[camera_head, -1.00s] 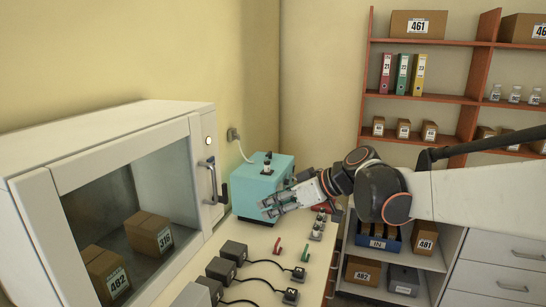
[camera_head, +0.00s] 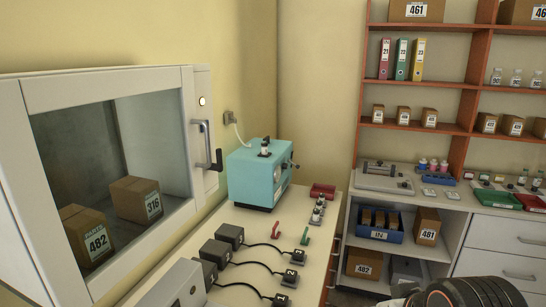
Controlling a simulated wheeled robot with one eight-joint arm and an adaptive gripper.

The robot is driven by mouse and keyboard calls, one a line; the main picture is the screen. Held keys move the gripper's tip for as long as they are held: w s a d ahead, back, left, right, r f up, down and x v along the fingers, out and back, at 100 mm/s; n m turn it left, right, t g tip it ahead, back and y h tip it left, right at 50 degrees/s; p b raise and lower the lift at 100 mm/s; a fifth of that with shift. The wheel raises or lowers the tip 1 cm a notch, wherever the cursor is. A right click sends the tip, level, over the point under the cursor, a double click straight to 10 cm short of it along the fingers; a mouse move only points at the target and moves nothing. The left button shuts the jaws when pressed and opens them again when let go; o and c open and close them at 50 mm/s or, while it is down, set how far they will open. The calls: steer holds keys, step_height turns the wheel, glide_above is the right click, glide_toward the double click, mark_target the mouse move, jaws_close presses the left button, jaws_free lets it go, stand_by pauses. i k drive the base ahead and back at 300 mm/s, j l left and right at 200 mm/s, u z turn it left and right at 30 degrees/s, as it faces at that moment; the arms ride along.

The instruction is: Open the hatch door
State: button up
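The hatch door (camera_head: 186,140) is a white-framed glass panel on the front of the white cabinet (camera_head: 204,84) at the left. It looks closed, flush with the cabinet front. A grey metal handle (camera_head: 200,140) with a black lever (camera_head: 215,161) is at its right side. Behind the glass are a box marked 482 (camera_head: 84,238) and a box marked 316 (camera_head: 135,199). My gripper is out of view. Only a dark ribbed part of my arm shows at the bottom right, well away from the door.
A teal device (camera_head: 258,173) stands right of the cabinet. Several dark grey blocks (camera_head: 216,252) with cables lie on the bench (camera_head: 258,226) before the door. Shelves (camera_head: 466,103) stand at the back right.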

mark_target(24, 182)
steer(key=u, duration=1.45)
